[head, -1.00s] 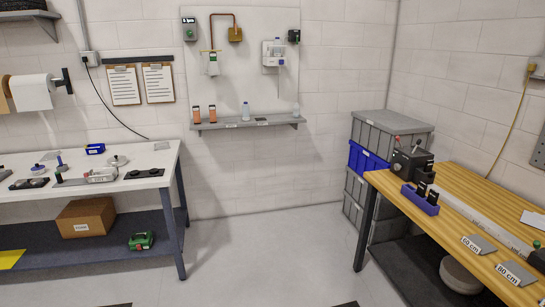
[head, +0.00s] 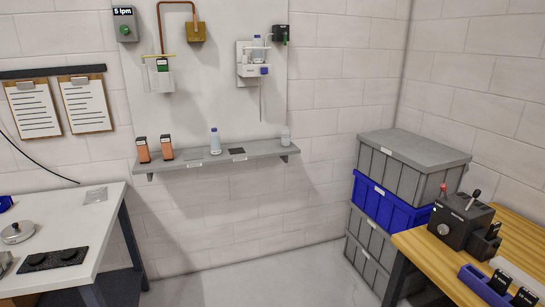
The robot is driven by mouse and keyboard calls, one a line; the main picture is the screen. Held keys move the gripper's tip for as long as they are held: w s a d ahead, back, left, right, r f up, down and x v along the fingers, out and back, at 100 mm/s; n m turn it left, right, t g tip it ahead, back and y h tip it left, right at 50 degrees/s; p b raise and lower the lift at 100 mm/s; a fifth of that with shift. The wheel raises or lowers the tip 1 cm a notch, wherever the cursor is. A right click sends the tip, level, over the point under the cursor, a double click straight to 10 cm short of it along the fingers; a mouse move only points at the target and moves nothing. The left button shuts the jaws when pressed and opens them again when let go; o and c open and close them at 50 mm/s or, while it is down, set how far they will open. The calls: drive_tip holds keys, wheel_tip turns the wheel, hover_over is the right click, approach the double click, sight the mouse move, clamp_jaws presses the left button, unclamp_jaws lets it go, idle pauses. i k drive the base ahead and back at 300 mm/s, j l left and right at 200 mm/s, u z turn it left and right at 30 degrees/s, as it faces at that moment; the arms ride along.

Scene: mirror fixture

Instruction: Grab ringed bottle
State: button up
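A pale bottle with a blue cap (head: 215,143) stands upright near the middle of the grey wall shelf (head: 265,156). A smaller clear bottle (head: 285,136) stands at the shelf's right end. Another clear bottle (head: 257,51) sits in the white wall fixture (head: 252,70) above. Rings on any of these bottles are too small to make out, so I cannot tell which is the ringed one. My gripper is not in view.
Two orange-and-black containers (head: 143,151) stand at the shelf's left end. A white table (head: 107,214) is at left. Stacked crates (head: 415,150) and a wooden bench (head: 430,250) with a black device (head: 461,223) are at right. Floor between is clear.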

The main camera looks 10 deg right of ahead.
sight(285, 134)
drive_tip(key=i+j+z, duration=0.1)
drive_tip(key=i, duration=0.8)
drive_tip(key=i+j+z, duration=0.15)
drive_tip(key=i, duration=0.35)
drive_tip(key=i+j+z, duration=0.15)
drive_tip(key=i, duration=0.35)
drive_tip(key=i+j+z, duration=0.2)
drive_tip(key=i, duration=0.3)
drive_tip(key=i+j+z, duration=0.15)
drive_tip(key=i, duration=0.3)
drive_tip(key=j, duration=0.1)
